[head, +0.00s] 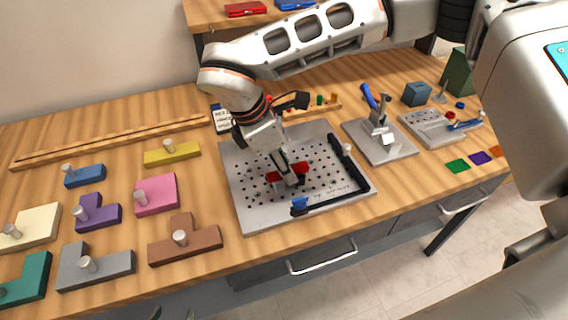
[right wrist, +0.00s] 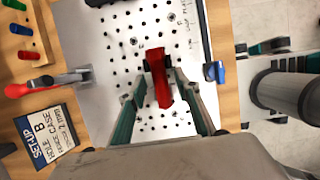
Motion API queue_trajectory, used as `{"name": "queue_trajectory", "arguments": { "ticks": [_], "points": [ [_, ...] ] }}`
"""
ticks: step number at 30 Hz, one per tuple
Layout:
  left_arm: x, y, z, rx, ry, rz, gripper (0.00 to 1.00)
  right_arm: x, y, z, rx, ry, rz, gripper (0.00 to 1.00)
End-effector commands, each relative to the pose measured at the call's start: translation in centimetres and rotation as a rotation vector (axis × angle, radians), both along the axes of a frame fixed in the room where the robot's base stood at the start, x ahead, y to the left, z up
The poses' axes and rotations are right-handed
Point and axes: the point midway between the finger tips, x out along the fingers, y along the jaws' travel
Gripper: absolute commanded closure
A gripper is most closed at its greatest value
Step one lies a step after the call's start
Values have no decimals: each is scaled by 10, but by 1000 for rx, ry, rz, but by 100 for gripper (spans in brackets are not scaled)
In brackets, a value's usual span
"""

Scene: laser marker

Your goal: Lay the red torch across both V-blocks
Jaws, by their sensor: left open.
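The red torch (head: 287,169) is a short red cylinder over the perforated plate (head: 250,213). In the right wrist view the torch (right wrist: 158,80) lies lengthwise between the fingers of my right gripper (right wrist: 159,66). Its tips close in on the torch's two sides. In the head view my right gripper (head: 289,176) comes down over the torch and hides part of it. Small grey parts show under the torch there, but I cannot tell the V-blocks clearly or whether the torch touches them. My left gripper (head: 173,313) shows only as two separated fingertips at the bottom edge, open.
A black angled rail with a blue clamp (head: 299,206) edges the plate. A blue-handled toggle fixture (head: 379,139) stands to its right. Coloured knobbed blocks, such as the pink one (head: 157,195), lie on the left. A setup card (right wrist: 46,132) lies behind the plate.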

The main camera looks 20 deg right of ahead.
Motion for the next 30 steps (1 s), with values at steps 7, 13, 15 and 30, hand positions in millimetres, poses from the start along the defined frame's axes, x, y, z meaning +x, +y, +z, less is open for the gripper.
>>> {"name": "queue_trajectory", "arguments": {
  "ticks": [7, 13, 15, 30],
  "points": [
    [0, 0, 2, 0, -1, 0, 49, 0, 0, 2, 0, 0, 0, 68],
    [3, 0, 10, -1, -8, 0, 49, 1, 4, 22, 1, -4, 0, 68],
    [3, 0, 10, -1, -9, 0, 49, 1, 9, 34, 1, -5, 2, 68],
    [1, 0, 4, 0, -3, 0, 49, -1, 39, 116, 0, -2, 1, 68]
  ]
}}
